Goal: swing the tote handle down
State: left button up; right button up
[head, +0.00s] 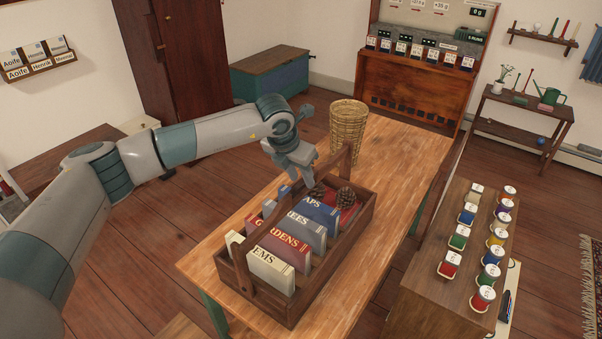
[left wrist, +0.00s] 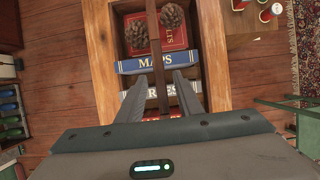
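The wooden tote (head: 338,257) stands on the table, with several books and two pinecones in it. Its dark wooden handle (head: 343,161) stands up, its bar running lengthwise over the tote. In the left wrist view the handle (left wrist: 153,42) runs from the top edge down to my gripper. My left gripper (head: 303,176) is above the tote at the handle bar and hides part of it. In the left wrist view its two fingers (left wrist: 159,76) are apart, one on each side of the bar, with gaps visible. My right gripper is not in view.
A wicker basket (head: 348,128) stands on the table (head: 399,165) just behind the tote. A side cabinet (head: 424,283) with several thread spools stands to the right. The tabletop right of the tote is clear.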

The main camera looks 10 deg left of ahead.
pick_arm(q)
jog(key=shift+w+f, duration=0.1)
jog(key=shift+f, duration=0.3)
grip_shut()
jog(key=shift+d, duration=0.1)
